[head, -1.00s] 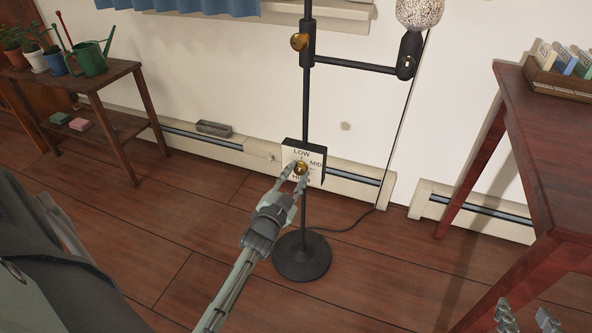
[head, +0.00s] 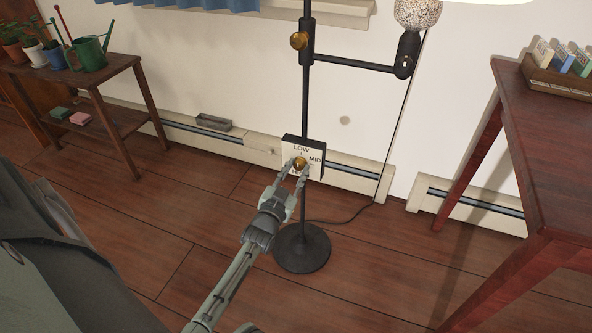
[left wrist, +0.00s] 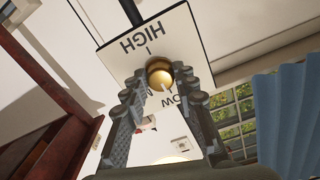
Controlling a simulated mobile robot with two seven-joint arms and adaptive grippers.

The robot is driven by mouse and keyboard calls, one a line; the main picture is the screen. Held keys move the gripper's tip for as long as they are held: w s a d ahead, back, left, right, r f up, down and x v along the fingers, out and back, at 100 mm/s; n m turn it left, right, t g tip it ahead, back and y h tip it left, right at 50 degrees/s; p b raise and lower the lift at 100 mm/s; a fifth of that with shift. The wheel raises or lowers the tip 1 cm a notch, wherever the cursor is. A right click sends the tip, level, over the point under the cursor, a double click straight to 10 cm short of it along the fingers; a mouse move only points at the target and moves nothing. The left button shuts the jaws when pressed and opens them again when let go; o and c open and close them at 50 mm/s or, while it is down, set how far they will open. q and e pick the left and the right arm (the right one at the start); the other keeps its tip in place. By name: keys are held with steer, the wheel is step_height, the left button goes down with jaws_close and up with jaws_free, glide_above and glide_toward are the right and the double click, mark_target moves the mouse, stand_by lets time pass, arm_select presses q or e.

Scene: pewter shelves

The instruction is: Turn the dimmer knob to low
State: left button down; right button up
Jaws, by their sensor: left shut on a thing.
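The brass dimmer knob (head: 299,163) sits on a white plate (head: 316,148) on the floor lamp's black pole (head: 305,100). LOW is at the plate's top and MID at its right; the lower label is mostly covered by my gripper. My left gripper (head: 298,172) is shut on the knob, with a finger on each side. In the left wrist view the knob (left wrist: 159,74) shows between the fingertips, with a pale mark on it; HIGH is readable and LOW is partly hidden by the fingers. Which label the knob points to, I cannot tell. My right gripper is not in view.
The lamp's round black base (head: 301,249) stands on the wood floor, its cord running right. A red table (head: 540,150) with a box of cards stands at right. A plant bench (head: 95,78) is at left. A baseboard heater (head: 350,182) runs along the wall.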

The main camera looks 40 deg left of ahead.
arm_select(q)
steer(key=c, duration=1.2)
jaws_free()
steer(key=shift+s, duration=0.1)
steer(key=v, duration=1.1)
steer(key=shift+s, duration=0.4)
steer(key=shift+d, duration=0.1)
